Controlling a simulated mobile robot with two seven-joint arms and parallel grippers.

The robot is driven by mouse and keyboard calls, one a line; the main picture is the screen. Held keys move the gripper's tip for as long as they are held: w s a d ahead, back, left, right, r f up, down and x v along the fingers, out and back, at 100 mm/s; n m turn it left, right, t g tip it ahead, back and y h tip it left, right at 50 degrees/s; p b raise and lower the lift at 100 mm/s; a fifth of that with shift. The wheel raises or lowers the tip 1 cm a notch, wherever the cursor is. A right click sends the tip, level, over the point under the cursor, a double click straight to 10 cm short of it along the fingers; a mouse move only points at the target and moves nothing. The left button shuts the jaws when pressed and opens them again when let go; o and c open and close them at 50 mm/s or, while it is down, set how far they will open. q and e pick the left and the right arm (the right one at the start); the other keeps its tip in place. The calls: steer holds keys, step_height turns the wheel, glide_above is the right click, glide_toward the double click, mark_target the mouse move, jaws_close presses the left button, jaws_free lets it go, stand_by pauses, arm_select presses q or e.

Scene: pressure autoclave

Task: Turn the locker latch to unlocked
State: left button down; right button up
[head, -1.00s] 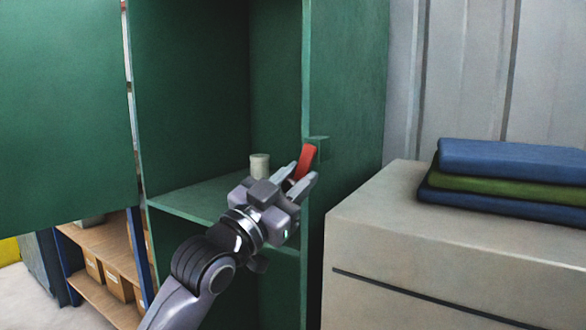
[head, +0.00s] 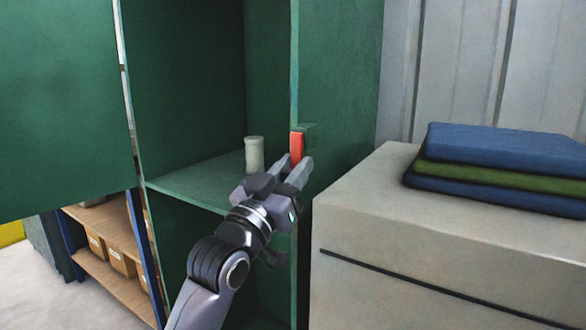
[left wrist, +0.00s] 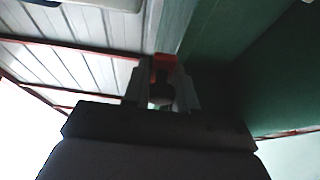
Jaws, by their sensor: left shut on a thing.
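The red latch (head: 296,146) sits on the front edge of the green locker's right side wall (head: 340,90), beside a small green block. It stands upright. My left gripper (head: 298,166) is shut on the lower part of the latch, with one finger on each side. In the left wrist view the latch (left wrist: 164,62) shows as a red piece between the fingertips. The locker door (head: 60,100) stands open at the left. My right gripper is in neither view.
A pale cylinder (head: 254,154) stands on the locker shelf (head: 190,186). A beige cabinet (head: 400,240) with folded blue and green cloths (head: 500,160) stands close at the right. A wooden rack with boxes (head: 110,252) is at the lower left.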

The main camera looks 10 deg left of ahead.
arm_select(q)
steer(key=c, duration=0.9)
jaws_free()
steer(key=shift+s+a+f, duration=0.1)
steer(key=shift+s+f, duration=0.15)
steer(key=shift+s, duration=0.1)
steer(key=b+v, duration=0.1)
steer(key=v, duration=0.5)
steer(key=shift+s, duration=0.15)
steer(key=shift+y, duration=0.3)
